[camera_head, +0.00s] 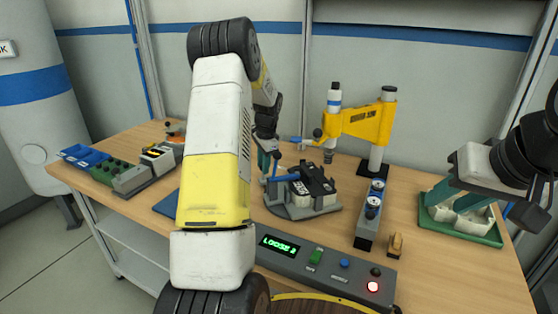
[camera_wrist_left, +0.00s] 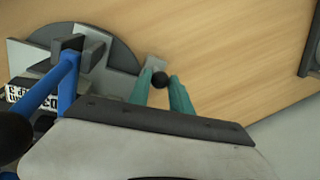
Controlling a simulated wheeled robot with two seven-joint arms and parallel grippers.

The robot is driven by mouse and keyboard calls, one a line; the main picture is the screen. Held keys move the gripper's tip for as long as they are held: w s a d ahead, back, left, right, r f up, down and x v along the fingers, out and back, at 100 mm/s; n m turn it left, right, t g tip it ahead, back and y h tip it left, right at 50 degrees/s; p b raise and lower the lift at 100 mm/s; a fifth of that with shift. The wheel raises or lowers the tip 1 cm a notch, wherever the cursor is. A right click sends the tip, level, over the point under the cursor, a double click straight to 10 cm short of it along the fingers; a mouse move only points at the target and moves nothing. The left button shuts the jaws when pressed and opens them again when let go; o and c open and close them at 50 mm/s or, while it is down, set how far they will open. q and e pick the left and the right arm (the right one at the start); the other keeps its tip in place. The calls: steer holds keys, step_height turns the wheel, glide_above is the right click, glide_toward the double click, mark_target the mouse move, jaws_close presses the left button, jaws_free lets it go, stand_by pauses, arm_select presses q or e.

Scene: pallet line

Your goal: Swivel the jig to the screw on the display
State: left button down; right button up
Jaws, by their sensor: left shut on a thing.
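The jig is a grey round turntable (camera_head: 300,211) holding a black-and-white part (camera_head: 314,184) with a blue lever clamp (camera_head: 287,178). In the left wrist view the turntable (camera_wrist_left: 120,58) and the blue lever (camera_wrist_left: 68,82) show at the left. In the head view my left arm partly hides this gripper (camera_head: 266,172). The display (camera_head: 279,244) reads LOOSE and a digit, probably 2. My right gripper (camera_head: 452,196) is at the right; its fingertips are unclear.
A yellow screwdriver stand (camera_head: 360,121) rises behind the jig. A grey block with two gauges (camera_head: 371,206) stands right of it. A green tray with pale parts (camera_head: 490,238) is under my right gripper. The console (camera_head: 330,262) has buttons and a lit red lamp. Blue bins (camera_head: 83,154) are far left.

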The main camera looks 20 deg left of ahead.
arm_select(q)
steer(key=shift+w+d+m+t+h, duration=0.1)
steer(key=shift+w+d+m, duration=0.15)
steer(key=shift+w+m, duration=0.35)
steer(key=shift+w+d+m+t+h, duration=0.1)
steer(key=shift+w+d+m, duration=0.15)
steer(key=shift+w+m, duration=0.3)
steer(key=shift+w+d+m+t+h, duration=0.1)
steer(key=shift+w+d+m, duration=0.15)
steer(key=shift+w+m, duration=0.35)
steer(key=shift+w+d+m, duration=0.7)
steer(key=shift+w+m, duration=0.15)
steer(key=shift+w, duration=0.2)
steer(key=shift+w+d+m+h, duration=0.3)
steer(key=shift+w+d+m, duration=0.6)
steer(key=shift+m, duration=0.1)
steer(key=c, duration=1.2)
jaws_free()
steer(key=r, duration=0.2)
steer(key=s+r, duration=0.1)
steer(key=r, duration=0.4)
steer(key=shift+s+d+r, duration=0.2)
steer(key=shift+s+r, duration=0.1)
steer(key=shift+r, duration=0.05)
